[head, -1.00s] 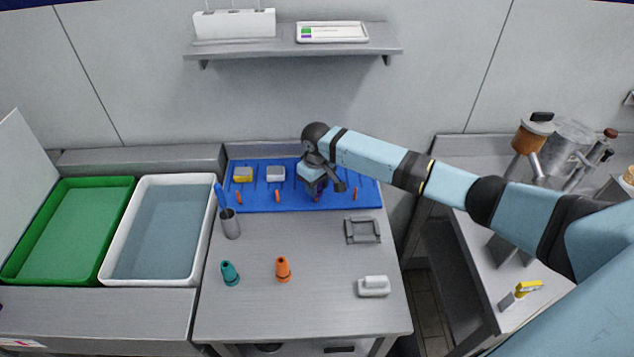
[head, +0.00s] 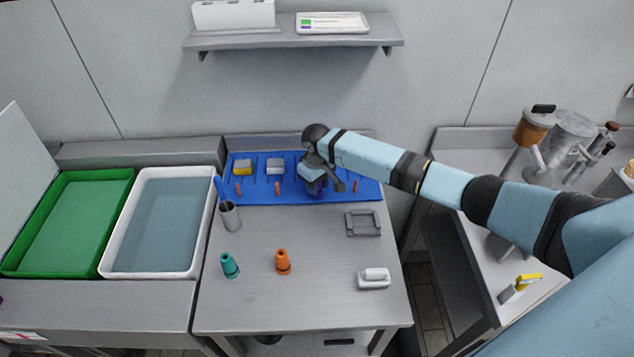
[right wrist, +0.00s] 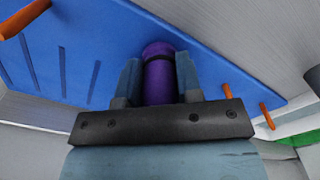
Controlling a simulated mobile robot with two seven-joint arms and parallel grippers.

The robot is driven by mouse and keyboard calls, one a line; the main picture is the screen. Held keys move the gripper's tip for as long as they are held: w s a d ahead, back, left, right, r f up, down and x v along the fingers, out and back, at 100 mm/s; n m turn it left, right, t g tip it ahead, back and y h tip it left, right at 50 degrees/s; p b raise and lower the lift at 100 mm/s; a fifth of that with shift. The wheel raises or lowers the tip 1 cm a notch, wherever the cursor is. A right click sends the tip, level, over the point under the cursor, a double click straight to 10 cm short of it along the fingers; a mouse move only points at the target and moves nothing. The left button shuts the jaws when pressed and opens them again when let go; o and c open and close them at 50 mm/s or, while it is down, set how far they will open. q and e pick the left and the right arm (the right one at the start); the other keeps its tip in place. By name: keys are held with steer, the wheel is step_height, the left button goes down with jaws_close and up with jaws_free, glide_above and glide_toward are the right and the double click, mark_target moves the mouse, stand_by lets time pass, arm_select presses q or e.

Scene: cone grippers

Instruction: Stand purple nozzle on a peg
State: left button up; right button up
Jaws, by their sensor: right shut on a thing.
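The purple nozzle (right wrist: 160,72) is held between the two fingers of my right gripper (right wrist: 158,82) in the right wrist view, with a dark band around it. In the head view the right gripper (head: 315,188) is over the blue board (head: 331,197), and only a little purple shows. Orange pegs stand out from the board: two left of the gripper (head: 277,187) and one to its right (head: 355,186). The wrist view shows pegs too (right wrist: 227,90). Whether a peg is under or inside the nozzle is hidden. My left gripper is not in view.
A yellow block (head: 243,167) and a grey block (head: 275,166) sit at the board's back. A teal nozzle (head: 230,265) and an orange nozzle (head: 283,262) stand on the table. A grey cup (head: 230,216), a grey frame (head: 363,223) and a white item (head: 373,279) are nearby.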

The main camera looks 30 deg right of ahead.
steer(key=shift+f, duration=0.1)
stand_by(0.3)
steer(key=o, duration=1)
step_height(320, 180, up, 14)
steer(key=b, duration=0.1)
steer(key=shift+f, duration=0.15)
